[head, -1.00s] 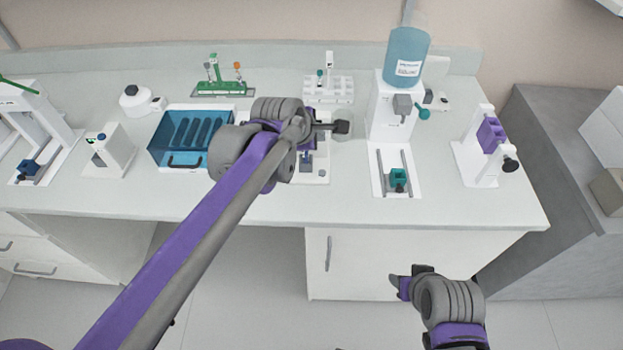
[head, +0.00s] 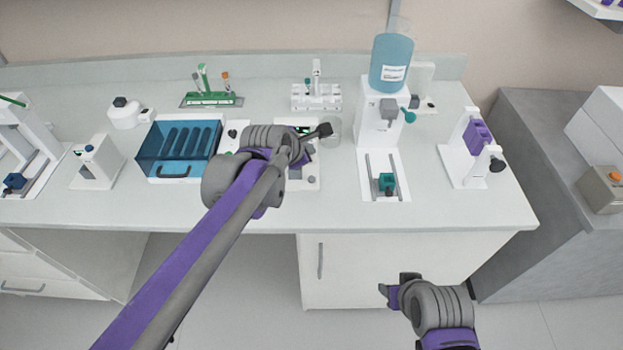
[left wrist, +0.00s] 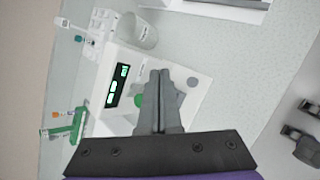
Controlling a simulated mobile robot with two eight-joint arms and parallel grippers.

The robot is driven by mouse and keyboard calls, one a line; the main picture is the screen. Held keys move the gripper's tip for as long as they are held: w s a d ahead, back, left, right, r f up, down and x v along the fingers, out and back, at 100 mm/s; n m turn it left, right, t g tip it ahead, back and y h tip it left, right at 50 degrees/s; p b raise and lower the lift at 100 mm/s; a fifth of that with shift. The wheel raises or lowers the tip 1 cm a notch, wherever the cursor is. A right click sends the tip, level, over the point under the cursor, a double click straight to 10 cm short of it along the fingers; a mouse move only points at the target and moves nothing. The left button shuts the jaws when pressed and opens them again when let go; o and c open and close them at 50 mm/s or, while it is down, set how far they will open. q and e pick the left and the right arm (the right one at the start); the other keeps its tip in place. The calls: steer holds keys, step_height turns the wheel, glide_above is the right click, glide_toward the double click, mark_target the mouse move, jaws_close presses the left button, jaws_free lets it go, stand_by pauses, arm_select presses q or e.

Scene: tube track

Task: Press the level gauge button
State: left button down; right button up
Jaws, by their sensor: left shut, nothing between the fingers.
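A white instrument (head: 311,183) with a dark display stands on the bench, partly hidden behind my left arm in the head view. No label is readable, so I cannot confirm that it is the level gauge. In the left wrist view its display (left wrist: 118,86) shows green marks, with a green button (left wrist: 139,100) beside it, partly behind the fingers, and a grey round button (left wrist: 192,82) on the other side. My left gripper (head: 323,131) is shut and empty over this instrument; its fingertips (left wrist: 160,74) point across its top. I cannot tell whether they touch. My right gripper (head: 392,287) hangs before the cabinet.
A blue-lidded box (head: 178,148) stands left of the instrument. A dispenser with a blue bottle (head: 391,64) stands to its right. A green tube rack (head: 211,99) and a white rack (head: 316,98) stand behind. A clear cup (left wrist: 139,31) is close to the instrument.

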mark_target(312, 179)
arm_select(q)
step_height(312, 179, down, 7)
steer(key=b, duration=0.4)
steer(key=shift+f+b, duration=0.3)
stand_by(1.6)
steer(key=shift+f, duration=0.4)
steer(key=shift+f+b, duration=0.45)
stand_by(0.5)
stand_by(0.4)
steer(key=shift+r+p, duration=0.75)
steer(key=shift+r, duration=0.15)
steer(key=shift+r, duration=0.1)
